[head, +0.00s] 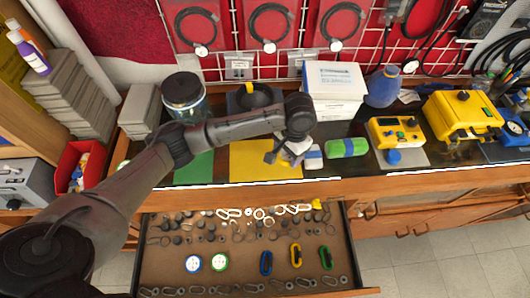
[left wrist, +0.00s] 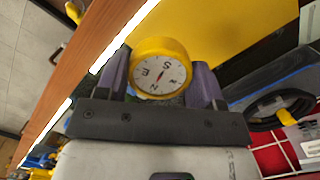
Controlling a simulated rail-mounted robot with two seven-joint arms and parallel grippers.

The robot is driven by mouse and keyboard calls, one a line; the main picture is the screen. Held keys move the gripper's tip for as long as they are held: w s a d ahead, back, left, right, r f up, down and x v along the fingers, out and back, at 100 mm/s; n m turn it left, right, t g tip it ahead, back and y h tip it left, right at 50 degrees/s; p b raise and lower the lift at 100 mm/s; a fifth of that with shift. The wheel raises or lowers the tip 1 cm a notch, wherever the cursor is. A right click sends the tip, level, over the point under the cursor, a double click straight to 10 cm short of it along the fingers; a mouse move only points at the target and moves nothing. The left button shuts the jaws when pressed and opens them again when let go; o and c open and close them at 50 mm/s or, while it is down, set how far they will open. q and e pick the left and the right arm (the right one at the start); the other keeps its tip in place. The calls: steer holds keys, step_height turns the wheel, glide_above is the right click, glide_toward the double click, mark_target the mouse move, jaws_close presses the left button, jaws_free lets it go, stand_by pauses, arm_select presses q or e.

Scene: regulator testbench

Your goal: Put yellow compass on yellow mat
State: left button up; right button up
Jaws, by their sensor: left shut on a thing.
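My left gripper (head: 277,158) is over the right part of the yellow mat (head: 248,168) on the bench. In the left wrist view, my left gripper (left wrist: 161,80) is shut on the yellow compass (left wrist: 160,50), with a dark finger on each side of its round yellow rim. The compass's white dial with letters and a red needle faces the wrist camera. The yellow mat (left wrist: 240,30) shows behind the compass. In the head view I cannot make out the compass at the gripper. I cannot tell whether it touches the mat. My right gripper is not in view.
A green mat (head: 194,168) lies left of the yellow one. A green roll (head: 347,148), a yellow device (head: 395,131) and a white box (head: 334,88) stand to the right. An open drawer (head: 240,270) with carabiners and two compasses juts out below the bench edge.

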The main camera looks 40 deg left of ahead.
arm_select(q)
steer(key=a+f, duration=0.1)
steer(key=a, duration=0.1)
steer(key=a+f, duration=0.2)
steer(key=a, duration=0.1)
steer(key=a+f, duration=0.2)
steer(key=a, duration=0.1)
steer(key=shift+s+a, duration=0.1)
steer(key=shift+s, duration=0.2)
steer(key=shift+f+p, duration=0.35)
steer(key=shift+f, duration=1.6)
steer(key=shift+f, duration=0.1)
steer(key=o, duration=0.9)
steer(key=r, duration=0.4)
steer(key=w+r, duration=0.1)
steer(key=r, duration=0.7)
steer(key=shift+w+r+b, duration=0.1)
steer(key=shift+w+b, duration=0.1)
steer(key=shift+b, duration=0.1)
